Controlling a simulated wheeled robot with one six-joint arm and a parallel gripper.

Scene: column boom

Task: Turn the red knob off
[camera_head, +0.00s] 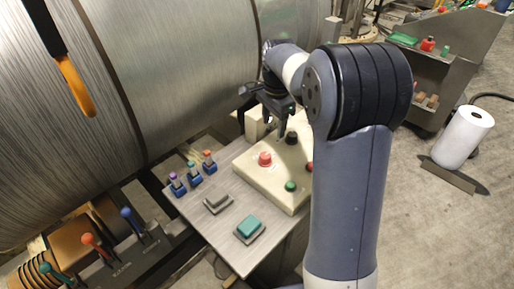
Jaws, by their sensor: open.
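A cream control box (243,164) sits on a grey metal panel (222,226) in the middle of the view. A round red knob or button (265,159) stands on its top. A second red piece (309,167) shows at the box's right side, partly hidden by my arm. I cannot tell which one is the knob, or its turn position. My gripper (262,125) is open and empty, with its dark fingers pointing down near the back of the box. It appears apart from both red pieces, behind them in the picture.
A black knob (292,138) and a green button (291,186) are also on the box. Small coloured toggles (193,172), a grey rocker (217,203) and a teal button (249,228) sit on the panel. A large metal drum (185,70) rises behind.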

